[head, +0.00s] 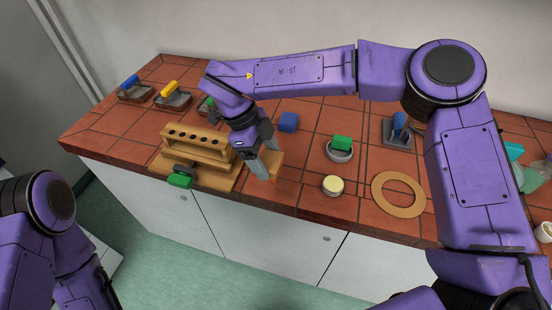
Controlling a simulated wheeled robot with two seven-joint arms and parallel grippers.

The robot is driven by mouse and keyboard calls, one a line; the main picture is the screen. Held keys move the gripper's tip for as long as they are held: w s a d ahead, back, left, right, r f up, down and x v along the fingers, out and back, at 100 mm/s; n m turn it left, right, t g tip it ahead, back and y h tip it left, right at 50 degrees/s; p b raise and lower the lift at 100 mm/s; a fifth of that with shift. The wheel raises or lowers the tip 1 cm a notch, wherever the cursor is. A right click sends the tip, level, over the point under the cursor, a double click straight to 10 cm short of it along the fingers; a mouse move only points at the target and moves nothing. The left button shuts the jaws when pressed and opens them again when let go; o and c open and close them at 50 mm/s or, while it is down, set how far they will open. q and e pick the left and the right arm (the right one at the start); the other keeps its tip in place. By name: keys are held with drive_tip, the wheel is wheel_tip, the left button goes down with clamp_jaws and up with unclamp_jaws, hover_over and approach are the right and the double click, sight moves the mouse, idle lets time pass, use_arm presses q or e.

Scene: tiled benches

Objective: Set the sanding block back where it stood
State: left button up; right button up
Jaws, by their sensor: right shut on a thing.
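My right gripper (264,168) reaches down over the front part of the bench and is shut on a tan block (279,159). It looks like the sanding block; the fingers hide part of it. The block is low, just right of the wooden rack (207,140); I cannot tell whether it touches the tiles. My left arm shows at the lower left, but its gripper is out of view.
A blue block (288,122) lies behind the held block. A green-handled tool (180,180) is at the rack's front.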

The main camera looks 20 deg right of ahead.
drive_tip(key=p, duration=0.2)
hover_over(280, 174)
drive_tip(key=f, duration=0.4)
drive_tip(key=a+f, duration=0.1)
drive_tip(key=f, duration=0.1)
drive_tip(key=shift+w+f, duration=0.2)
drive_tip(key=shift+w, duration=0.2)
wheel_tip(280, 174, down, 2)
drive_tip(key=shift+f+p, duration=0.1)
drive_tip(key=shift+p, duration=0.55)
use_arm(q)
wheel_tip(280, 174, up, 4)
drive_tip(key=shift+f, duration=0.1)
use_arm(e)
drive_tip(key=shift+f, duration=0.2)
drive_tip(key=o, duration=1)
drive_tip(key=shift+f, duration=0.1)
drive_tip(key=shift+f+b, duration=0.3)
drive_tip(key=shift+b, duration=0.4)
drive_tip(key=b+v, duration=0.3)
drive_tip(key=v, duration=0.2)
drive_tip(key=shift+w+r, duration=0.15)
drive_tip(key=shift+r, duration=0.15)
use_arm(q)
wheel_tip(280, 174, down, 4)
drive_tip(key=shift+r, duration=0.1)
use_arm(e)
drive_tip(key=v, duration=0.5)
drive_tip(key=shift+r, duration=0.25)
